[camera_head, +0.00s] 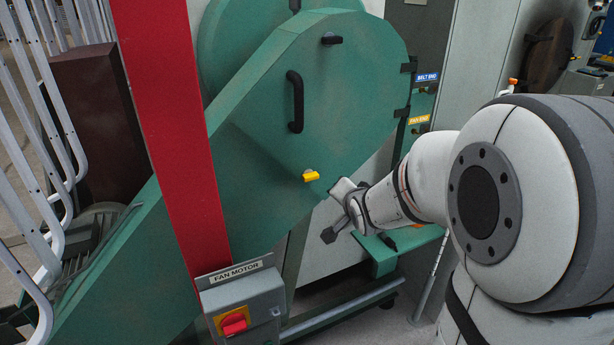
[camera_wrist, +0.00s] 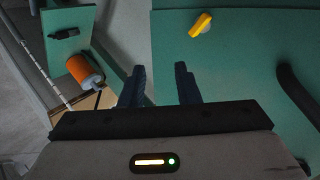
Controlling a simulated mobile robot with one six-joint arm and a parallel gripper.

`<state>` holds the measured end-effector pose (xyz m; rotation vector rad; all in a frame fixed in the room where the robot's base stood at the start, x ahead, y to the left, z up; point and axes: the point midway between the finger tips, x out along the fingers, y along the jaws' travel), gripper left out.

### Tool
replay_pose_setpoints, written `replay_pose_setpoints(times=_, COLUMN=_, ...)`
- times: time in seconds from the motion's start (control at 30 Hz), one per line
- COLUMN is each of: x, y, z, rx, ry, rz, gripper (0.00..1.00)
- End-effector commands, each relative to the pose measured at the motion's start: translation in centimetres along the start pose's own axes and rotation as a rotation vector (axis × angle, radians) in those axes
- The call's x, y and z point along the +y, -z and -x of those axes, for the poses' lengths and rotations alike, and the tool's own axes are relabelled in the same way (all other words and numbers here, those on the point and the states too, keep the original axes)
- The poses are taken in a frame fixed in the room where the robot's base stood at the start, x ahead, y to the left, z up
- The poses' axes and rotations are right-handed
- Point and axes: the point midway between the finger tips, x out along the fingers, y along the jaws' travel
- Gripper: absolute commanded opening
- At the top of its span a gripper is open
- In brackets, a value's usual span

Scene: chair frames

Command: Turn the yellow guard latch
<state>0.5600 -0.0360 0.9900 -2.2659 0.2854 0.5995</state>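The yellow guard latch (camera_head: 311,175) is a small knob on the lower part of the green guard (camera_head: 345,95) in the head view. It also shows at the upper right of the wrist view (camera_wrist: 201,24), set at a slant on the green panel. My gripper (camera_head: 338,212) is to the right of the latch and a little below it, apart from it. In the wrist view my gripper's two dark fingers (camera_wrist: 160,80) are spread with a gap between them and nothing in it. The latch lies beyond the fingertips, up and to the right.
A black handle (camera_head: 295,102) and a black latch (camera_head: 332,39) stand out from the guard. A red post (camera_head: 170,110) and a grey fan motor box (camera_head: 243,305) with a red switch stand at the left front. An orange cylinder (camera_wrist: 85,70) lies left of the fingers in the wrist view.

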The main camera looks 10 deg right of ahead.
Motion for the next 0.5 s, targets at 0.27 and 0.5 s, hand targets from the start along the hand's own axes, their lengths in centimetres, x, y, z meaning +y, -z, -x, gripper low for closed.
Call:
replay_pose_setpoints(times=0.27, x=-1.1, y=-1.5, z=-7.7, rx=-0.016, ry=0.416, rz=-0.437, gripper=0.29)
replay_pose_setpoints(times=0.5, x=-1.8, y=-2.2, z=-8.9, rx=-0.101, ry=0.597, rz=-0.635, gripper=0.29)
